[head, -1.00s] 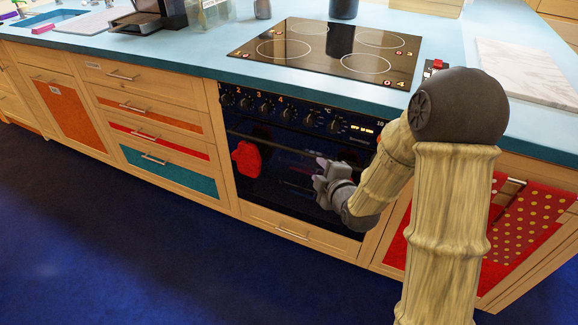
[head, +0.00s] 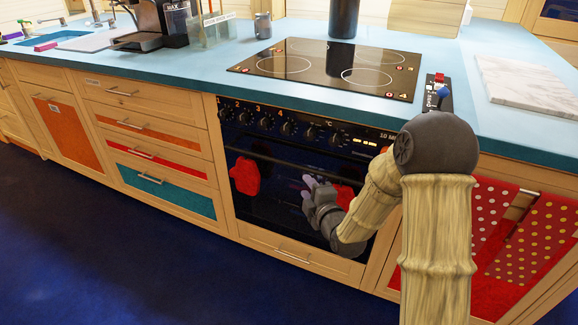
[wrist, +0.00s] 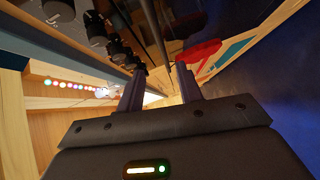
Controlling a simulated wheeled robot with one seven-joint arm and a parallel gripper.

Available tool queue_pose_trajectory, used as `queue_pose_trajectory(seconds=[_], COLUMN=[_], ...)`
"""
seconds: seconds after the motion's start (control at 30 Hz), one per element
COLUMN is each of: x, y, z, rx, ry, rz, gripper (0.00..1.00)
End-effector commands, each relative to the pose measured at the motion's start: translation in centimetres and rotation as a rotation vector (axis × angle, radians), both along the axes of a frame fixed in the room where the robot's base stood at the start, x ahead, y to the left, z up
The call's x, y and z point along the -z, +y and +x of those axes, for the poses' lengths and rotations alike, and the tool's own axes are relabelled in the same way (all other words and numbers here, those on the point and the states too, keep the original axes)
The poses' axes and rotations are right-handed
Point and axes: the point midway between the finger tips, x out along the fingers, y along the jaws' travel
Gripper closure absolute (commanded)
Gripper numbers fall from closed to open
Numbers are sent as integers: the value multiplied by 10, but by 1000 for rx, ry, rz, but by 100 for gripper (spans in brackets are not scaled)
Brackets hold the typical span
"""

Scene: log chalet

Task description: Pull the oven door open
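The oven (head: 285,195) has a dark glass door that looks closed in the head view. A thin handle bar (head: 285,161) runs across the upper door, and a red mitt (head: 245,177) hangs at its left. The bar (wrist: 156,35) also shows in the wrist view, running down toward my fingertips. My gripper (head: 306,190) is in front of the door's right half, below the bar line. In the wrist view, my gripper (wrist: 160,70) has its two fingers apart, with a bright gap between them. I cannot tell whether the bar lies between the fingers or beyond them.
Black knobs (head: 285,127) line the panel above the door. A black cooktop (head: 325,70) sits on the blue counter. A second red cloth (head: 345,194) shows behind my arm. Drawers (head: 150,150) stand at the left, and the blue floor (head: 110,270) in front is clear.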

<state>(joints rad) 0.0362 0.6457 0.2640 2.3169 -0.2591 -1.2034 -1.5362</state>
Motion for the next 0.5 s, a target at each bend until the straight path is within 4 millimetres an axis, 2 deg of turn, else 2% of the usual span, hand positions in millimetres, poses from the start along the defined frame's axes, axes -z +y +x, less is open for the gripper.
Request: queue_pose_trajectory(seconds=[0.5], x=[13], y=[36], z=[74], rx=[-2], ry=[-2], rz=[2], gripper=[64])
